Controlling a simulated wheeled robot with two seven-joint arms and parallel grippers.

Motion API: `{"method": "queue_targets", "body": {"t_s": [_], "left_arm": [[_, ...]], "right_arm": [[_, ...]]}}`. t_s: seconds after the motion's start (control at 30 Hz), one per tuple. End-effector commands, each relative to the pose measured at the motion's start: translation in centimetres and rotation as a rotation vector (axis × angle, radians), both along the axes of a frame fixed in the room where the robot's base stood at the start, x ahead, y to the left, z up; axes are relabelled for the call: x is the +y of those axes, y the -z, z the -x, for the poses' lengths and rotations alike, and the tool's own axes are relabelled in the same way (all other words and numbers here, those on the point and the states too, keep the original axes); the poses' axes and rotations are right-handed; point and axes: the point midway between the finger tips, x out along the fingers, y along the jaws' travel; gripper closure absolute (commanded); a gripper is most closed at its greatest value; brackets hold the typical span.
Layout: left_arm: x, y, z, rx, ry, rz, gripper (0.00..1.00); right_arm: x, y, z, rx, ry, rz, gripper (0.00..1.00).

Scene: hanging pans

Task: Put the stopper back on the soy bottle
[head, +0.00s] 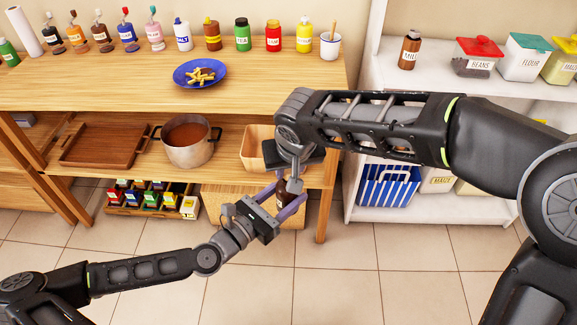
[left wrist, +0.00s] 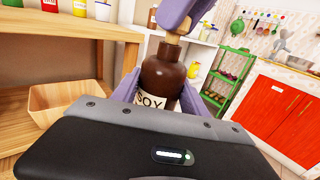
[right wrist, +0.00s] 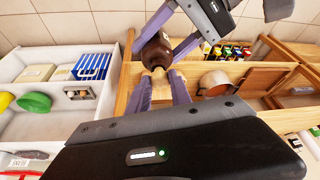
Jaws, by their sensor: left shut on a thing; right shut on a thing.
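The brown soy bottle (head: 282,195) is held upright between the purple fingers of my left gripper (head: 279,200). In the left wrist view the bottle (left wrist: 162,80) shows its SOY label. My right gripper (head: 294,186) is above the bottle, its fingers pointing down. In the left wrist view its fingers are shut on a tan stopper (left wrist: 172,39) right at the bottle's mouth. The stopper also shows in the right wrist view (right wrist: 158,71), in line with the bottle (right wrist: 157,52). I cannot tell how deep it sits in the neck.
A wooden shelf (head: 110,80) stands behind, with several bottles and a blue plate (head: 200,73) on top. A pot (head: 187,142), a tray (head: 100,145) and a wooden bin (head: 254,150) are on its lower board. A white shelf (head: 420,212) stands at right.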

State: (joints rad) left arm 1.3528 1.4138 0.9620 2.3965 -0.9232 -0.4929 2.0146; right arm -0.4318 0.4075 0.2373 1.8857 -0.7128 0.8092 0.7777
Motion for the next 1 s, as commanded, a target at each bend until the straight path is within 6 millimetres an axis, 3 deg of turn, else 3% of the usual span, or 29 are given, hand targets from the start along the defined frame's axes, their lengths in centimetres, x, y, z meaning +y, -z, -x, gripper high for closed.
{"method": "queue_targets", "body": {"t_s": [1.0], "left_arm": [[-0.01,-0.04,0.00,-0.001,0.000,0.001,1.00]], "right_arm": [[-0.02,0.73,0.01,0.000,0.000,0.001,1.00]]}}
